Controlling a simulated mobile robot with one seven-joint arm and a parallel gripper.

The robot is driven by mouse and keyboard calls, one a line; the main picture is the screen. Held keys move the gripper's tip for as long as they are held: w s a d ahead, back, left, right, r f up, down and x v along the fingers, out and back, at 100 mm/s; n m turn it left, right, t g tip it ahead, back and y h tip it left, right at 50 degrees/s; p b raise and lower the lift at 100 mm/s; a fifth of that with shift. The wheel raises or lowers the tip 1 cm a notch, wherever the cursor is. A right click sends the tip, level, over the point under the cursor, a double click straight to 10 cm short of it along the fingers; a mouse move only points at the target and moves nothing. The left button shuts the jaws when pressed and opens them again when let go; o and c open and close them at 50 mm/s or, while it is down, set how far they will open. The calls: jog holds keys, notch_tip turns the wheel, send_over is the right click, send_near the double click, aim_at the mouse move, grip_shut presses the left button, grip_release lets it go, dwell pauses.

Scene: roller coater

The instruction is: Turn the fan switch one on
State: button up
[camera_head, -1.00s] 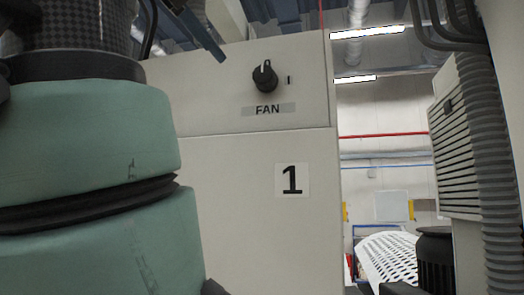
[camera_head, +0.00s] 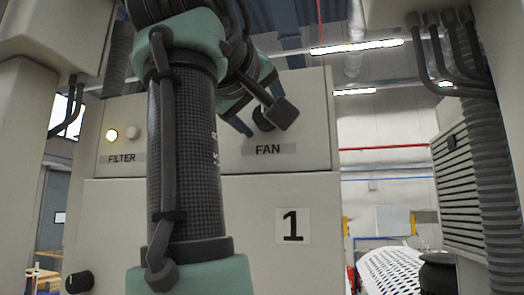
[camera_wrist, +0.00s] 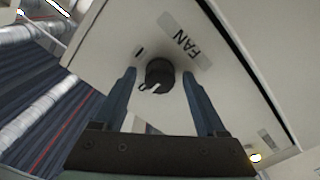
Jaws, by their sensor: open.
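The fan switch is a black rotary knob (camera_wrist: 160,75) on a pale panel above the label FAN (camera_head: 268,149). In the wrist view its white pointer line faces lower left, away from the label, and the "I" mark (camera_wrist: 139,52) lies off to one side of it. My gripper (camera_wrist: 158,73) is open, with one blue finger on each side of the knob. I cannot tell whether the fingers touch it. In the head view the knob (camera_head: 262,119) is partly hidden behind my gripper and wrist.
A cabinet front with a "1" label (camera_head: 293,226) is below the panel. To the left are a lit yellow lamp (camera_head: 112,135), a pale button (camera_head: 134,133) and the FILTER label (camera_head: 122,158). Grey conduits (camera_head: 482,150) run down a post at right.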

grip_shut()
jog(key=shift+m, duration=0.4)
jog(key=m, duration=0.3)
jog(key=shift+m, duration=0.3)
jog(key=m, duration=0.4)
jog(key=shift+m, duration=0.3)
jog(key=m, duration=0.4)
jog(key=shift+d+m, duration=0.1)
jog(key=shift+m, duration=2.4)
